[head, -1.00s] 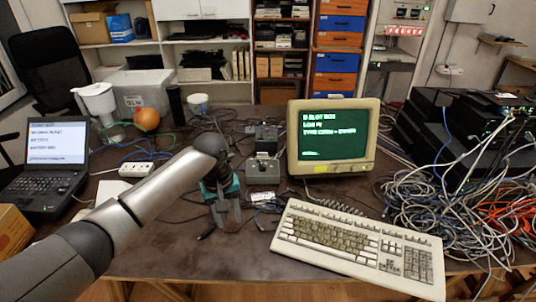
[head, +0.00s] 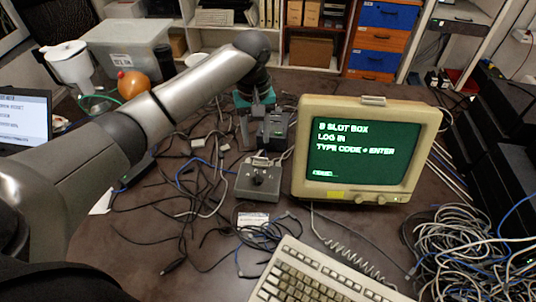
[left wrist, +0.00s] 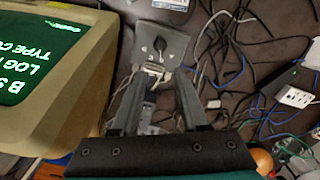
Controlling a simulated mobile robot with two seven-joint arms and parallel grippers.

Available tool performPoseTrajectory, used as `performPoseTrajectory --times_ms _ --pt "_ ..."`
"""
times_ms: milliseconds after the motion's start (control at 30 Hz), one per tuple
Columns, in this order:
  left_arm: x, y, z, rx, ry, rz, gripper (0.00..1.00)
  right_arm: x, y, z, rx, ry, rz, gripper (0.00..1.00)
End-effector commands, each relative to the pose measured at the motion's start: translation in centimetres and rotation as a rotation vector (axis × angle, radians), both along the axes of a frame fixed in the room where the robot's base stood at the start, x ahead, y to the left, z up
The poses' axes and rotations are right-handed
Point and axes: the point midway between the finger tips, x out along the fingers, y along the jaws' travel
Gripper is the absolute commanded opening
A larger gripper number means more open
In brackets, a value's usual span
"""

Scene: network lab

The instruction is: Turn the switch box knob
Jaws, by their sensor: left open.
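The switch box (head: 257,190) is a small grey box on the table, left of the monitor. A black knob (head: 260,179) stands on its top. The fingers look apart from the knob. My right gripper is in neither view.
A beige monitor (head: 365,150) stands close right of the switch box. Loose cables (head: 185,190) cover the table to the left. A cable heap (head: 460,235) lies right.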

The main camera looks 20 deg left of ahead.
Motion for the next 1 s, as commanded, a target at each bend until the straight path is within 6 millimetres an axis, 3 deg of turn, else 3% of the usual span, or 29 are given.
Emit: performPoseTrajectory --times_ms 267,600,800,1000 --pt "-0.1 0.0 -2.7 0.002 0.004 0.000 0.44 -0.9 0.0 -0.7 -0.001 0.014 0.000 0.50" --pt "-0.1 0.0 -10.1 0.001 0.004 0.000 0.44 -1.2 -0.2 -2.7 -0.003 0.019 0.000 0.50" --pt "-0.1 0.0 -13.5 0.001 0.002 0.000 0.44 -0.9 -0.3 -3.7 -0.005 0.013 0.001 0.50" --pt "-0.1 0.0 -15.1 0.001 0.001 -0.001 0.44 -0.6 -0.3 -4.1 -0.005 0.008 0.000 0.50"
